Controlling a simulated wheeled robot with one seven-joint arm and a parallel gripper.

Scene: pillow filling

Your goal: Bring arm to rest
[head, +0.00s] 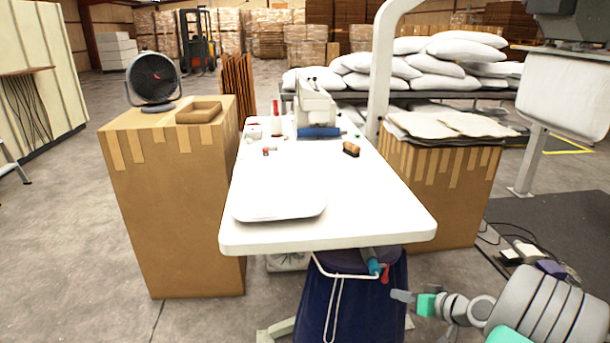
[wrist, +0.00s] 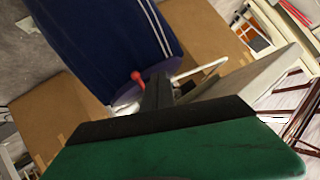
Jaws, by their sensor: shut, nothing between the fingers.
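My gripper (head: 402,296) is at the lower right of the head view, in front of the white table and below the level of its top. It is shut and empty, pointing left toward a dark blue bag (head: 350,300) that hangs under the table's front edge. In the wrist view my gripper's dark fingers (wrist: 157,92) are together beyond its green body. The blue bag (wrist: 105,35) fills the upper left there, with a red handle (wrist: 138,80) by the fingertips. I cannot tell whether they touch. The rest of my arm runs off the lower right corner.
The white table (head: 380,205) holds a white pillow (head: 280,204) at its near left and a sewing machine (head: 316,108) at the back. A tall carton with a fan (head: 153,80) stands left; another carton (head: 440,200) stands right. Cables and pedals (head: 535,255) lie on the right floor.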

